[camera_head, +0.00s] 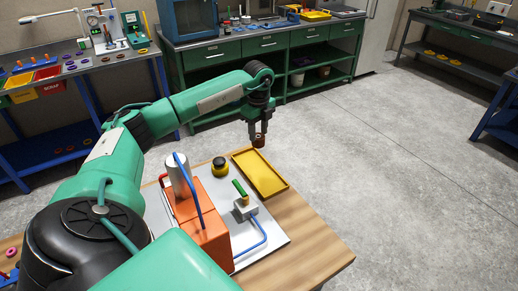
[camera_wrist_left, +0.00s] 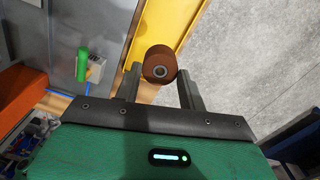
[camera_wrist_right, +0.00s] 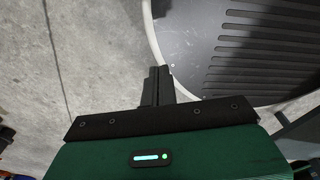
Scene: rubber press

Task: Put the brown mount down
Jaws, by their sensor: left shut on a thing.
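The brown mount (camera_wrist_left: 160,62) is a short brown cylinder with a metal-ringed hole in its end face. My left gripper (camera_wrist_left: 162,78) is shut on it, with one finger on each side. In the head view the mount (camera_head: 259,141) hangs from the left gripper (camera_head: 258,134) above the far end of the yellow tray (camera_head: 284,184). The tray also shows behind the mount in the left wrist view (camera_wrist_left: 150,22). Its visible floor is empty. My right gripper (camera_wrist_right: 157,88) is shut with its fingers together and nothing between them; it is out of the head view.
On the grey plate stand an orange press (camera_head: 204,232), a white box with a green lever (camera_head: 244,207) and a yellow-and-black button (camera_head: 220,167). A blue tube runs by the box. Green workbenches (camera_head: 250,48) stand behind; open floor lies to the right.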

